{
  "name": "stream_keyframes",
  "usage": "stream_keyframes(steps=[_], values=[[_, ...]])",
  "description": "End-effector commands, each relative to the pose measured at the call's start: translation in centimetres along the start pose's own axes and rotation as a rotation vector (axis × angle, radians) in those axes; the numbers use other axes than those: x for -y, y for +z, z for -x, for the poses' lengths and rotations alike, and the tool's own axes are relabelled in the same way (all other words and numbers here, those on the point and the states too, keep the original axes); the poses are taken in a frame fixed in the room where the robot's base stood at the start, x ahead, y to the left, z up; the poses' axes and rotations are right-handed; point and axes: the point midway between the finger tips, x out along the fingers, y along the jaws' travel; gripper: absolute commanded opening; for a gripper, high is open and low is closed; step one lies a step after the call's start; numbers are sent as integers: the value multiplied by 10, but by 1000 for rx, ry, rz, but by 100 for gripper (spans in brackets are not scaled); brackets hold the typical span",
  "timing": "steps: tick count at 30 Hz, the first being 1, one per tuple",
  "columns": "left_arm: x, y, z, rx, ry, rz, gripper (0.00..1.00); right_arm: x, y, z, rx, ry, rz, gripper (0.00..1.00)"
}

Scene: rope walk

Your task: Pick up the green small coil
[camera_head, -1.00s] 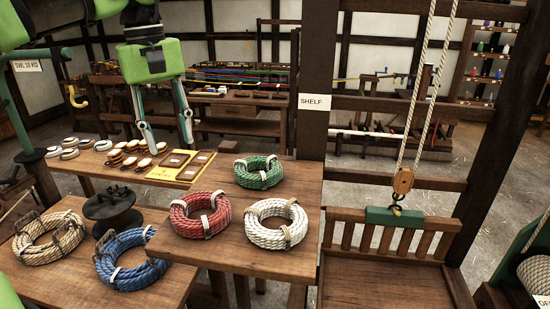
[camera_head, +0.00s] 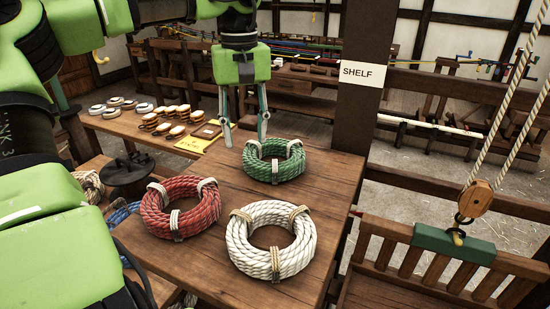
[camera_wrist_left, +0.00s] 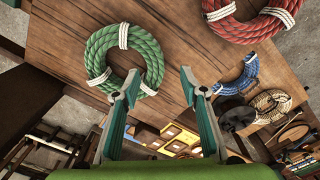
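The green small coil (camera_head: 274,166) lies flat on the wooden table (camera_head: 200,262), bound with white bands. It also shows in the left wrist view (camera_wrist_left: 92,58), at the upper left. My left gripper (camera_head: 245,140) is open and empty, pointing down above the table's far side, just behind and left of the coil in the head view. In the left wrist view its fingertips (camera_wrist_left: 160,80) stand apart over bare wood; the left fingertip overlaps the edge of the green coil. I cannot tell whether they touch. My right gripper is not in view.
A red coil (camera_head: 181,213) and a white coil (camera_head: 271,246) lie on the same table in front of the green one. A post with a SHELF sign (camera_head: 362,72) rises behind the table. A dark spool (camera_head: 128,172) stands at left.

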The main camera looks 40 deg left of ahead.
Motion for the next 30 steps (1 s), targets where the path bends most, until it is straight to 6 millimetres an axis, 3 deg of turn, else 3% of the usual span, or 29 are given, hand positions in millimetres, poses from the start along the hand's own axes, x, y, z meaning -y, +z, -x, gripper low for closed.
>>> stream_keyframes(steps=[11,18,26,27,30], values=[[-3,-2,-36,4,-3,1,40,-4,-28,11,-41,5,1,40],[-6,-4,-69,2,-2,1,40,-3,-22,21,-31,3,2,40],[-6,-4,-74,0,1,1,40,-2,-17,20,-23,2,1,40],[-6,-4,-74,0,1,1,37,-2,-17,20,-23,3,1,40],[-6,-4,-74,0,1,1,11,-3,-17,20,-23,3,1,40]])
